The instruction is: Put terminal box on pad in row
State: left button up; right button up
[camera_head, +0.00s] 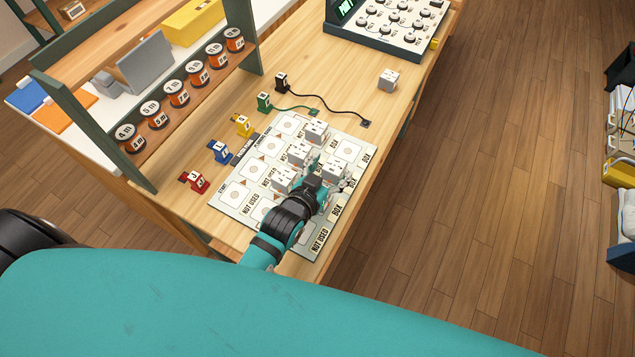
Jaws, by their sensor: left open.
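A light mat (232,198) printed with pads in rows lies on the wooden workbench, with the words "BOX" and "NOT USED" on it. Three white terminal boxes stand in a line along its middle: a far one (316,130), a middle one (298,152) and a near one (282,178). Another white box (338,167) is at my left gripper (334,178), on the mat's right side. The gripper is open, its fingers close around this box; I cannot tell whether they touch it. One more white box (388,79) stands apart on the bench. My right gripper is out of view.
Red (196,181), blue (222,152), yellow (243,125) and green (264,101) plugs line the mat's left side. A black plug (282,81) trails a cable. A rack of wire spools (178,92) stands left. A knobbed console (388,27) is at the back.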

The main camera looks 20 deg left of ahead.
pick_arm(q)
jog(key=v, duration=0.9)
jog(key=shift+s+b, duration=0.1)
jog(key=shift+b, duration=0.2)
